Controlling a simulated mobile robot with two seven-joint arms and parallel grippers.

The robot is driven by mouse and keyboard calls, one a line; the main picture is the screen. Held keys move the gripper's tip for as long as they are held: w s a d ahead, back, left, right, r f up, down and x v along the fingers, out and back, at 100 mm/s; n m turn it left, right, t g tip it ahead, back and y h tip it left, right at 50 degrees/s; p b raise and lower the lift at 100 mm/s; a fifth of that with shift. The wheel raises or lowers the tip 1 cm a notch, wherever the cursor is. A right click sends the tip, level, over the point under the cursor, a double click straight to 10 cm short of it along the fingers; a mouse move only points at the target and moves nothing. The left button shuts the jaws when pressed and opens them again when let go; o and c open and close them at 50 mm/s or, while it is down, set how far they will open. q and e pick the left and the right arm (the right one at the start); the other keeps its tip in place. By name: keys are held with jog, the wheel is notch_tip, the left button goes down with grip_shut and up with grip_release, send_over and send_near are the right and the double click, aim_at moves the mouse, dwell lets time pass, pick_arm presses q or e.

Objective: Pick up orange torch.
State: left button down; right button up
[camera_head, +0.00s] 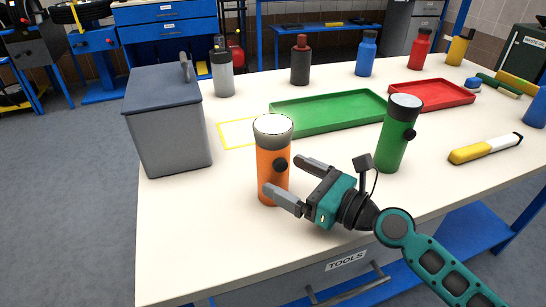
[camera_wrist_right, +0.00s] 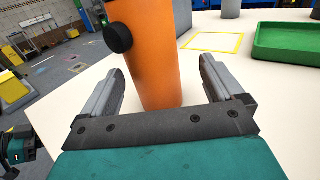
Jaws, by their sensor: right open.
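The orange torch (camera_head: 268,178) stands upright near the front edge of the white table, with a pale round top and a black knob on its side. My right gripper (camera_head: 289,180) is open beside it, coming from the right, fingers pointing at the torch. In the right wrist view the orange torch (camera_wrist_right: 150,60) rises just ahead of and between the two open fingers (camera_wrist_right: 160,85). I cannot tell whether a finger touches it. In the head view one finger overlaps the torch's lower part.
A green torch (camera_head: 393,140) stands right of my right gripper. A grey box (camera_head: 170,130) stands at left. A green tray (camera_head: 325,112) and a red tray (camera_head: 440,96) lie behind. A white-and-yellow tool (camera_head: 485,149) lies at right. Several bottles line the back.

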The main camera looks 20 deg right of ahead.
aim_at(267, 169)
jog(key=shift+s+a+p+x, duration=0.1)
jog(key=shift+a+p+x, duration=0.05)
jog(key=shift+x, duration=1.2)
jog(key=shift+s+a+p+x, duration=0.1)
jog(key=shift+a+p+x, duration=0.05)
jog(key=shift+x, duration=1.25)
jog(key=shift+s, duration=0.1)
jog(key=c, duration=1.1)
jog(key=shift+r, duration=0.1)
jog(key=shift+c, duration=0.5)
jog(key=shift+r, duration=0.1)
